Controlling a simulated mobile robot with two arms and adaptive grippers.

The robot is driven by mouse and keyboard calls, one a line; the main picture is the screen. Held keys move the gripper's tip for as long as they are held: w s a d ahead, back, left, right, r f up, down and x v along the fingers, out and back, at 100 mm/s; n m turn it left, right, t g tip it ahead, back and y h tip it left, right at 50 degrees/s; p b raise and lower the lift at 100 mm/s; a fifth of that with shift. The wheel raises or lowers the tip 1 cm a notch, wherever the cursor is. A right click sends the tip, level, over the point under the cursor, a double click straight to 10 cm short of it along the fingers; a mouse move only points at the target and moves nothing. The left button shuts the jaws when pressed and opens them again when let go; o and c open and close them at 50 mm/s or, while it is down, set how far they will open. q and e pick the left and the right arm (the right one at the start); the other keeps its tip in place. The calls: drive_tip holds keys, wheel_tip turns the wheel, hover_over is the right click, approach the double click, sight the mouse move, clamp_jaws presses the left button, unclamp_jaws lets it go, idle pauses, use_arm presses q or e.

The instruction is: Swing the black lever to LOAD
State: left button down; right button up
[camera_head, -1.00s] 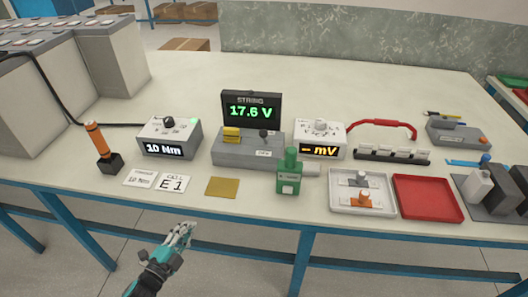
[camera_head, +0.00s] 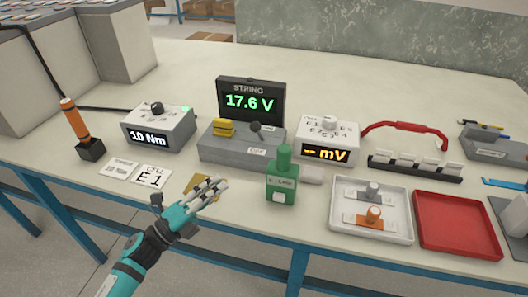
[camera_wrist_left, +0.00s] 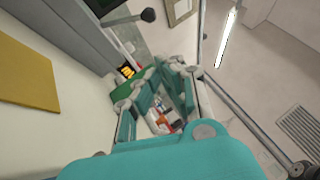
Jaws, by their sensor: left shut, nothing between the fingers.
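The black lever (camera_head: 256,128) stands on the grey box (camera_head: 222,156) under the STRING display (camera_head: 250,101), which reads 17.6 V. A small label is on the box front below the lever, too small to read. The lever's round knob also shows in the left wrist view (camera_wrist_left: 148,15). My left gripper (camera_head: 220,187) is shut and empty. My right gripper is not in view.
A green bottle (camera_head: 282,180) stands just right of my left gripper. A yellow block (camera_head: 224,127) sits on the grey box left of the lever. The 10 Nm unit (camera_head: 158,128) is to the left, the mV meter (camera_head: 327,138) to the right. A white tray (camera_head: 336,222) and red tray (camera_head: 455,225) lie at front right.

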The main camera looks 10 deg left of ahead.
use_arm(q)
drive_tip(key=shift+w+d+f, duration=0.4)
drive_tip(key=shift+w+f, duration=0.05)
drive_tip(key=shift+f, duration=0.15)
drive_tip(key=shift+s+a+r, duration=0.15)
drive_tip(key=w+a+p+x, duration=0.1)
drive_tip(key=a+p+x, duration=0.1)
drive_tip(key=x, duration=1.1)
drive_tip(key=shift+w+r+p, duration=0.2)
drive_tip(key=shift+r+p, duration=0.05)
drive_tip(key=shift+p, duration=0.1)
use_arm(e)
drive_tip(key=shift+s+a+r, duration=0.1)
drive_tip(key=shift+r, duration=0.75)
use_arm(q)
drive_tip(key=shift+a, duration=0.2)
